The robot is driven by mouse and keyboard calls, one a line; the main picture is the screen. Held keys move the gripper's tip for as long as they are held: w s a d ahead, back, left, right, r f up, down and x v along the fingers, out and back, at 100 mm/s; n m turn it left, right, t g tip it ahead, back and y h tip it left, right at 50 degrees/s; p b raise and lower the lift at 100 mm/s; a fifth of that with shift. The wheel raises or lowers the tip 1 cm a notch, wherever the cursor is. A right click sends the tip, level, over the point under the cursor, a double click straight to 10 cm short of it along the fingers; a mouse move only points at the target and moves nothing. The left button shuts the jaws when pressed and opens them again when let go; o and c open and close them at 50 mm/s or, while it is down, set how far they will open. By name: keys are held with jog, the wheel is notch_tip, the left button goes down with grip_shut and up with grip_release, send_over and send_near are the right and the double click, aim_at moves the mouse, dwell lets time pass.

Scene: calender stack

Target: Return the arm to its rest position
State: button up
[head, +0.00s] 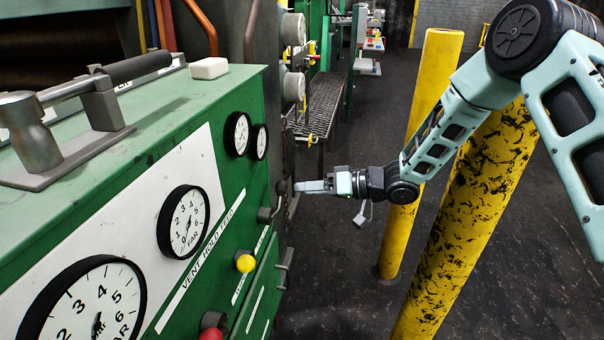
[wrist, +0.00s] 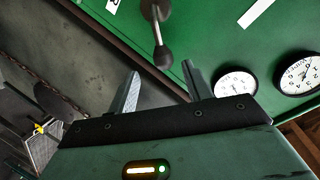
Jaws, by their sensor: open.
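My arm reaches in from the upper right in the head view. My gripper (head: 305,186) is level and points left at the right end of the green machine's front panel. In the wrist view my gripper (wrist: 160,85) is open, with its two fingers apart and nothing between them. A dark lever with a ball knob (wrist: 162,55) lies just beyond and between the fingertips; I cannot tell whether they touch it. The lever's knob (head: 282,187) also shows at the fingertips in the head view.
The green machine (head: 150,130) with gauges, a yellow knob (head: 245,263) and a red knob (head: 211,333) fills the left. Two yellow posts (head: 425,130) (head: 470,220) stand close by my arm. Dark open floor (head: 330,270) lies between machine and posts.

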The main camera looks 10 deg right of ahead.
notch_tip(320, 180, up, 4)
jog(key=s+a+t+h, duration=0.1)
jog(key=s+a+h, duration=0.1)
jog(key=a+h, duration=0.15)
jog(key=s+d+r+n+g+h, duration=0.1)
jog(key=s+d+g+h, duration=0.1)
jog(key=s, duration=0.9)
jog(key=s+d+r+g+h, duration=0.2)
jog(key=s+d+h, duration=0.1)
jog(key=s, duration=0.9)
jog(key=s+d+r+n+g+h, duration=0.1)
jog(key=s+h, duration=0.3)
jog(key=s, duration=0.7)
jog(key=shift+s+d+r+n+g+h, duration=0.3)
jog(key=shift+d+r+g, duration=0.3)
jog(key=shift+g, duration=0.3)
